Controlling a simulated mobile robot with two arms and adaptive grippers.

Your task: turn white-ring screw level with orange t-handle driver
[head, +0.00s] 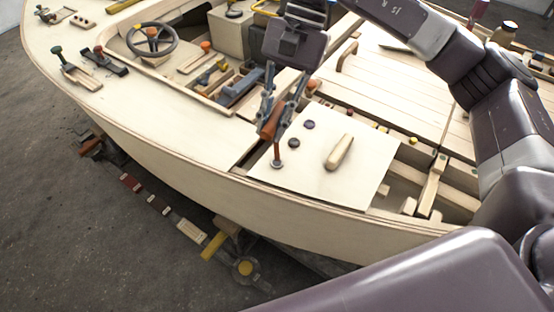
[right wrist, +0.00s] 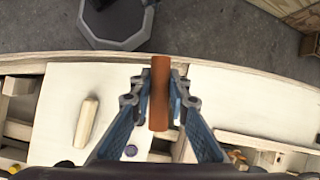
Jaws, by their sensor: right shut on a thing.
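My right gripper (head: 272,112) is shut on the orange handle of the t-handle driver (head: 268,130), above a pale panel (head: 310,175) in the hull. The driver's shaft points down, and its lower end is at a dark screw (head: 277,164) near the panel's left edge. Whether the tip is seated, and any white ring there, are too small to tell. Two other dark round screw heads (head: 293,142) (head: 309,125) lie in a row behind it. In the right wrist view the orange handle (right wrist: 160,85) lies between both fingers, hiding the tip. My left gripper is not in view.
A wooden grip (head: 339,152) stands up from the panel, right of the screws. An open framed bay (head: 405,180) lies right of the panel. A tool tray with a blue piece (head: 240,88) lies behind left. The plywood deck (head: 170,105) at left is mostly clear.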

